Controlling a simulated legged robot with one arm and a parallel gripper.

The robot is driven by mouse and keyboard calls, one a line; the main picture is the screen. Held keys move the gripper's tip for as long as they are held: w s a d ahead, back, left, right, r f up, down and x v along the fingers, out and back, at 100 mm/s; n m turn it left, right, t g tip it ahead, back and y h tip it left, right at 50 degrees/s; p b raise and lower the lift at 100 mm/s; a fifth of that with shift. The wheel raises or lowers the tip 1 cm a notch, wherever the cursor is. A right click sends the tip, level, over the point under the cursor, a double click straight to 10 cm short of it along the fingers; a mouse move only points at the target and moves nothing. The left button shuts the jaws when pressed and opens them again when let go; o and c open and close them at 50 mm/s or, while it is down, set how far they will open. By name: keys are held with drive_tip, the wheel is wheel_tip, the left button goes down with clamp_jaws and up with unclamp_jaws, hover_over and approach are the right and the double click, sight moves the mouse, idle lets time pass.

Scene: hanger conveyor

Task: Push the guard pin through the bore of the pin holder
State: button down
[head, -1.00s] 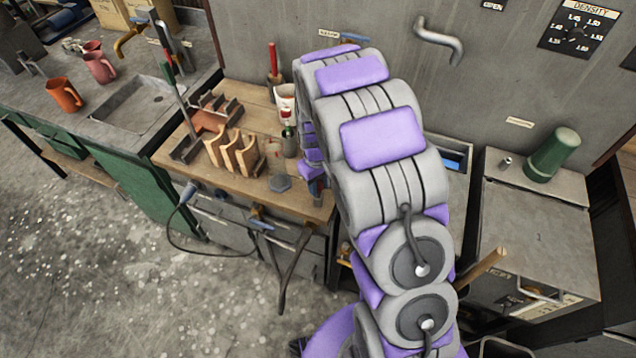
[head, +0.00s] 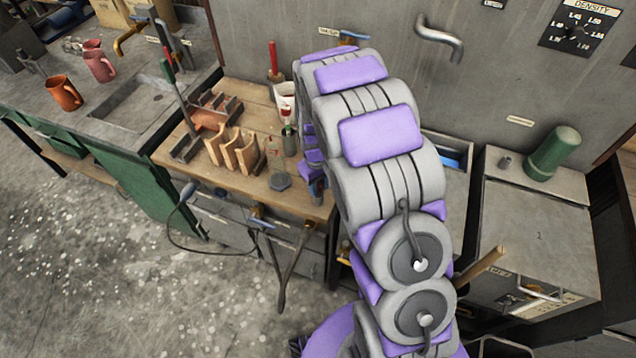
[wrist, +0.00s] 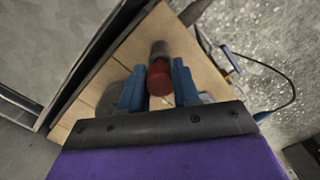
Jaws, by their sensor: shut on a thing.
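My gripper (wrist: 159,86) shows in the wrist view as two blue fingers, shut on a red-ended cylindrical piece (wrist: 159,78) with a grey far end. This piece looks like the guard pin. Its far end lies over the wooden bench top.
A grey cabinet with a green cylinder (head: 553,153) stands right.

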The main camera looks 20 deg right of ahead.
drive_tip(key=shift+f, duration=0.6)
idle(0.3)
drive_tip(key=c, duration=1.1)
unclamp_jaws()
drive_tip(key=shift+o, duration=0.3)
drive_tip(key=o, duration=0.6)
drive_tip(key=shift+c, duration=0.2)
wheel_tip(320, 180, up, 17)
drive_tip(key=p, duration=0.2)
drive_tip(key=shift+w+a, duration=0.15)
drive_tip(key=shift+w, duration=0.2)
drive_tip(key=shift+r, duration=0.1)
